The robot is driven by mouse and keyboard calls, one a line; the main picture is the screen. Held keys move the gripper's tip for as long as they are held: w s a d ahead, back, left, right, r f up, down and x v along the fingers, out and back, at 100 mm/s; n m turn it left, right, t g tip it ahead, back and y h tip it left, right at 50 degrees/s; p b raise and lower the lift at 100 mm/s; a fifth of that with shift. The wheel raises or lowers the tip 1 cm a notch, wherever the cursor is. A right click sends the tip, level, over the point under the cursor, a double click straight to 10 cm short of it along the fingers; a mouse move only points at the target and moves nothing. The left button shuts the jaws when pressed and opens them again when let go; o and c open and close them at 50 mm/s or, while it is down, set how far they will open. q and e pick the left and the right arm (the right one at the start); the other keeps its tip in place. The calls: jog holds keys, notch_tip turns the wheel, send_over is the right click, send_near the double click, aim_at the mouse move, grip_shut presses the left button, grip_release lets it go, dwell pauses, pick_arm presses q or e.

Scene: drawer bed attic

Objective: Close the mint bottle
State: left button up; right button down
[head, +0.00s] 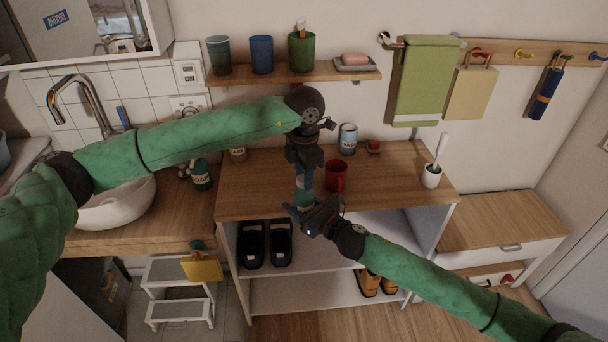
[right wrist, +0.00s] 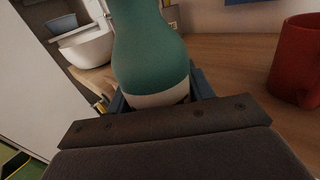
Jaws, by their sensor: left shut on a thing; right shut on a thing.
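The mint-green bottle (head: 304,199) is near the front edge of the wooden shelf top, mostly hidden by my grippers. In the right wrist view the bottle (right wrist: 150,50) looks roughly upright, with a pale band low on its body; its top is out of frame. My right gripper (head: 303,209) is shut around the bottle's lower body. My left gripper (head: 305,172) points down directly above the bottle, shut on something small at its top. That piece is hidden by the fingers, so I cannot tell whether it is the cap or how it sits on the neck.
A red mug (head: 337,177) stands just right of the grippers. A pale can (head: 348,138), a small red item (head: 374,147) and a white toothbrush cup (head: 431,177) stand farther off. A dark green soap bottle (head: 202,176) is by the basin (head: 118,207). The shelf top's right side has free room.

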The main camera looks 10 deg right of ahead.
pick_arm(q)
jog(key=o, duration=1.2)
jog(key=shift+c, duration=0.2)
jog(key=shift+r, duration=0.1)
notch_tip(320, 180, up, 12)
jog(key=shift+w, duration=0.15)
